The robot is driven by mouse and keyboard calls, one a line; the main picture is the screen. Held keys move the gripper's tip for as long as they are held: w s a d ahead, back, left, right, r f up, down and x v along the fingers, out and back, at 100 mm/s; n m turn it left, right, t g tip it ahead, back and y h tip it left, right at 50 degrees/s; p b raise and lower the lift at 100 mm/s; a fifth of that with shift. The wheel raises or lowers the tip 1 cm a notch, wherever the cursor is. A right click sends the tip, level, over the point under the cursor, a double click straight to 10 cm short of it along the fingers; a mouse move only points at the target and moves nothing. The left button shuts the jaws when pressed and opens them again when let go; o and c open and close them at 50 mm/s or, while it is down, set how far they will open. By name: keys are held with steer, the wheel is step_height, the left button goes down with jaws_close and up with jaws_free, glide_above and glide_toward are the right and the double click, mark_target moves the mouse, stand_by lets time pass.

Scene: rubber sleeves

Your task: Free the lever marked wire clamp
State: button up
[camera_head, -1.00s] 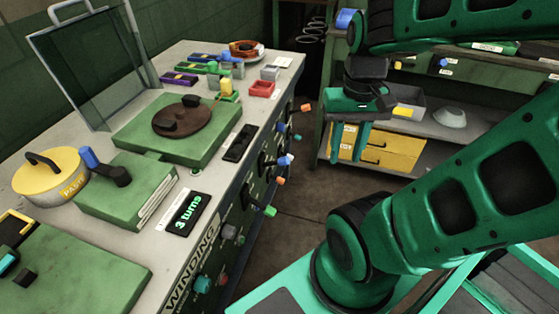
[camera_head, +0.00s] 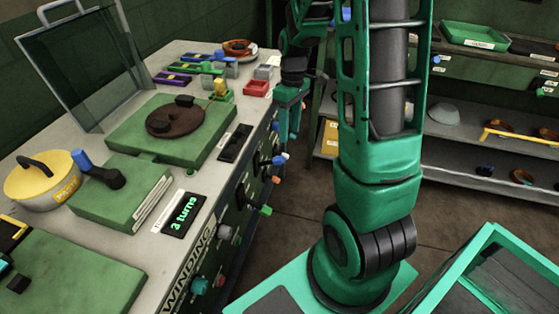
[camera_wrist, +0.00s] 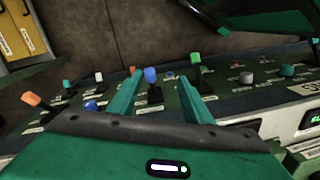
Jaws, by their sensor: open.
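A row of levers with coloured tips stands out from the bench's front panel (camera_head: 243,192). Their labels are too small to read, so I cannot tell which is marked wire clamp. In the wrist view a blue-tipped lever (camera_wrist: 151,76) appears between my open fingers; whether they are level with it in depth is unclear. A green-tipped lever (camera_wrist: 195,59) shows just right of the fingers, and a white-tipped one (camera_wrist: 99,76) to the left. My gripper (camera_head: 289,136) points down beside the far part of the panel, open and empty; it also shows in the wrist view (camera_wrist: 159,78).
On the bench are a brown disc (camera_head: 174,119) on a green base, a yellow pot (camera_head: 42,181) and a display reading 3 turns (camera_head: 184,214). Knobs (camera_head: 199,285) line the nearer panel. A shelf (camera_head: 470,155) stands behind. Floor between them is clear.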

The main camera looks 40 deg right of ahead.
mark_target(279, 161)
steer(key=w+f+n, duration=0.1)
steer(key=f, duration=0.1)
steer(key=w+f, duration=0.2)
steer(key=w+f+n, duration=0.1)
steer(key=w+f, duration=0.1)
steer(key=shift+d+f+n+y, duration=0.1)
steer(key=shift+f+n+y, duration=0.2)
steer(key=shift+f, duration=0.05)
steer(key=f, duration=0.3)
steer(key=a+f, duration=0.1)
steer(key=f, duration=0.3)
steer(key=s+f, duration=0.1)
steer(key=f, duration=0.2)
steer(key=shift+a+f, duration=0.15)
steer(key=shift+f, duration=0.1)
